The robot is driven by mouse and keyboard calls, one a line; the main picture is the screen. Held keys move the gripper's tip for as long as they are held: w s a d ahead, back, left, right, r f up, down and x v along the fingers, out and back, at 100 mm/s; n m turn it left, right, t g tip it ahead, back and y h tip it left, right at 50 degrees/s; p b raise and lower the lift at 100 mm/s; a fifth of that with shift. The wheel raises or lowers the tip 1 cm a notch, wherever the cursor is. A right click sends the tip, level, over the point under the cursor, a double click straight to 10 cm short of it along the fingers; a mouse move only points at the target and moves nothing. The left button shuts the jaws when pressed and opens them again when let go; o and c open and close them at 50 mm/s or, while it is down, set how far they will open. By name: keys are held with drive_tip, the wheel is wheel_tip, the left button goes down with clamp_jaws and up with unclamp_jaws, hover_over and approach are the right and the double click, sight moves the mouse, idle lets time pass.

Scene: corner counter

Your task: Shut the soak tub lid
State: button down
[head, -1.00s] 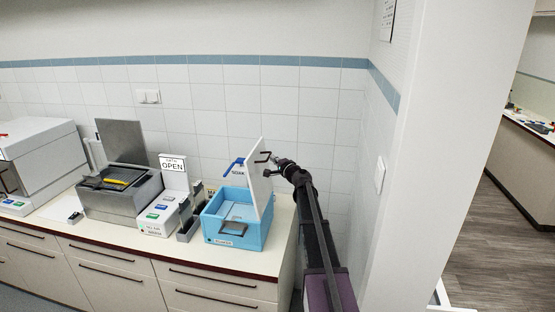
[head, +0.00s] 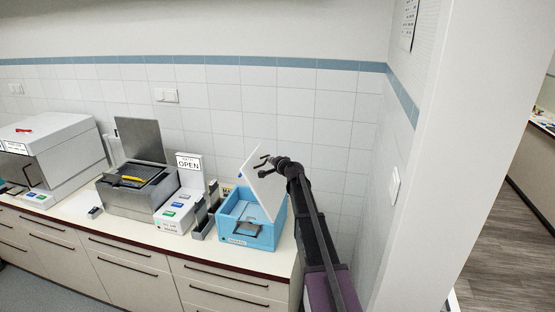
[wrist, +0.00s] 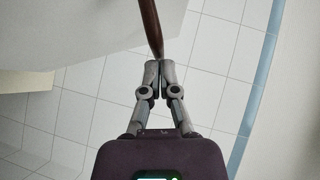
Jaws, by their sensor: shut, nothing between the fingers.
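The soak tub (head: 262,238) is a light blue box near the right end of the counter. In the wrist view the closed fingertips (wrist: 158,66) meet in front of a dark brown bar and a pale panel. I cannot tell for certain whether the tips touch the lid.
A white wall column (head: 420,180) stands close on the right of my arm.

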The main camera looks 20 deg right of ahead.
sight(253, 162)
drive_tip(key=w+a+f+b, duration=0.5)
drive_tip(key=w+a, duration=0.1)
drive_tip(key=a, duration=0.3)
drive_tip(key=shift+r, duration=0.15)
idle(0.5)
drive_tip(key=shift+s+d+r+p, duration=0.15)
drive_tip(key=shift+d+r+p, duration=0.05)
drive_tip(key=shift+r+p, duration=0.2)
drive_tip(key=shift+s+d+r+p, duration=0.15)
drive_tip(key=shift+r+p, duration=0.15)
drive_tip(key=shift+p, duration=0.2)
drive_tip(key=shift+s+d+r+p, duration=0.7)
drive_tip(key=shift+s+r+p, duration=0.1)
drive_tip(key=shift+r+p, duration=0.2)
drive_tip(key=s+r+p, duration=0.4)
drive_tip(key=s, duration=0.3)
drive_tip(key=shift+s+r, duration=0.15)
drive_tip(key=shift+s, duration=0.25)
